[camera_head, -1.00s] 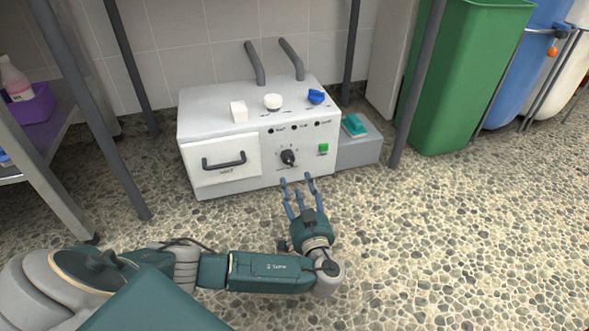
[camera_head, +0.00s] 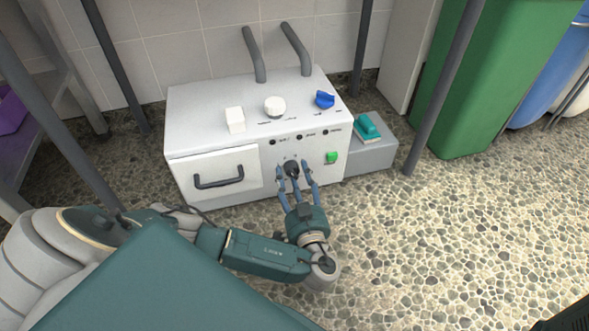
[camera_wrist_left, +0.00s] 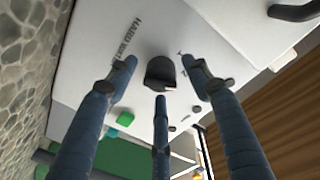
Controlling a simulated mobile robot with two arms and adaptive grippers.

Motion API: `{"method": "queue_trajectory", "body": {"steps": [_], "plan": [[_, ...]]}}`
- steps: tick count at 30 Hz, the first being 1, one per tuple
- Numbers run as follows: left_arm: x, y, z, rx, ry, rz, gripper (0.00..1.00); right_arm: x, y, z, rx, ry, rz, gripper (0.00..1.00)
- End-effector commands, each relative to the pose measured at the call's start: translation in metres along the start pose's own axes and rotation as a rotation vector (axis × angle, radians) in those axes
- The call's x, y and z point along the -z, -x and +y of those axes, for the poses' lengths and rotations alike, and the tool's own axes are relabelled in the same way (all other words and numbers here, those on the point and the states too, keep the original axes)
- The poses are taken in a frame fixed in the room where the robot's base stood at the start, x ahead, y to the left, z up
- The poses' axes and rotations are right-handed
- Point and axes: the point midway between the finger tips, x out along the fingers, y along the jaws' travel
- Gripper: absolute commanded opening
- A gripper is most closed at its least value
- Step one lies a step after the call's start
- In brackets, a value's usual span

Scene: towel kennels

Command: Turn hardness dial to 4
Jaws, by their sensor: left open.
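The hardness dial (camera_head: 291,167) is a black round knob on the front of a white box-shaped machine (camera_head: 215,160). In the left wrist view the dial (camera_wrist_left: 160,72) is near the centre, beside printed text beginning "HARD". A small pale mark shows on its lower right edge. My left gripper (camera_head: 294,172) is open, with its three blue fingers spread around the dial. In the left wrist view the left gripper (camera_wrist_left: 160,84) has two fingertips flanking the dial and one just below it. My right gripper is not in view.
A green button (camera_head: 331,157) sits right of the dial, and a drawer with a dark handle (camera_head: 218,182) is to its left. A white knob (camera_head: 275,106) and blue knob (camera_head: 325,99) are on top. A grey block (camera_head: 372,155) stands at right, near a green bin (camera_head: 480,85).

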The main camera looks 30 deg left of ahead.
Motion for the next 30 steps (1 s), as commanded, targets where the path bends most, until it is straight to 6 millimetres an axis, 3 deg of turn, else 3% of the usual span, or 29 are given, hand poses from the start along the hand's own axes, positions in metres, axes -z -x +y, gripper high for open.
{"method": "queue_trajectory", "body": {"steps": [6, 13, 23, 30], "plan": [[0.000, 0.000, 0.000, 0.000, 0.000, 0.000, 0.50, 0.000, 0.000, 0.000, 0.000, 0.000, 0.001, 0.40], [-0.001, 0.000, 0.000, 0.000, -0.001, -0.001, 0.06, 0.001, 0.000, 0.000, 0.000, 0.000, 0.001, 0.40], [0.000, 0.000, -0.002, 0.002, -0.036, -0.006, 0.05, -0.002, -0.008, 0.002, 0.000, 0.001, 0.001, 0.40], [0.003, 0.001, -0.004, -0.001, -0.165, -0.017, 0.05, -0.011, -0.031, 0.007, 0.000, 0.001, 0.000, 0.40]]}}
